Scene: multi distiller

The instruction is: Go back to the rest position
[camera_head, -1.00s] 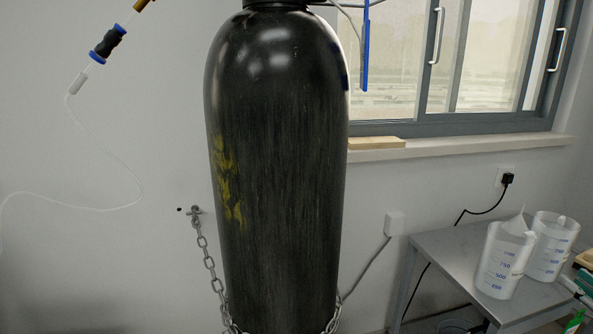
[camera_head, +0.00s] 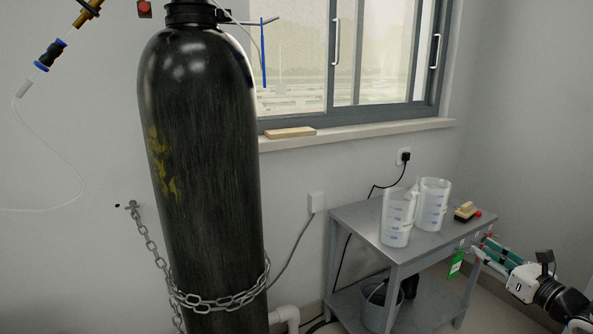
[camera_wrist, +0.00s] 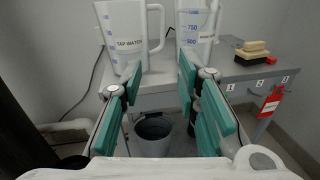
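My gripper (camera_head: 479,243) is at the lower right in the head view, in front of the right part of a grey metal table (camera_head: 350,215). In the wrist view its two teal-padded fingers (camera_wrist: 159,72) stand well apart with nothing between them. Two clear measuring jugs stand on the table: the left jug (camera_head: 397,218) and the right jug (camera_head: 433,203). In the wrist view the left jug (camera_wrist: 122,32) carries a "TAP WATER" label, and the right jug (camera_wrist: 194,25) is partly behind a finger. The fingers appear apart from both jugs.
A tall black gas cylinder (camera_head: 203,150) with a chain (camera_head: 222,300) stands at left. A wooden-topped block (camera_head: 465,211) lies on the table. A grey bucket (camera_wrist: 152,136) sits on the lower shelf. A green tag (camera_head: 456,264) and a red tag (camera_wrist: 271,101) hang at the table's front.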

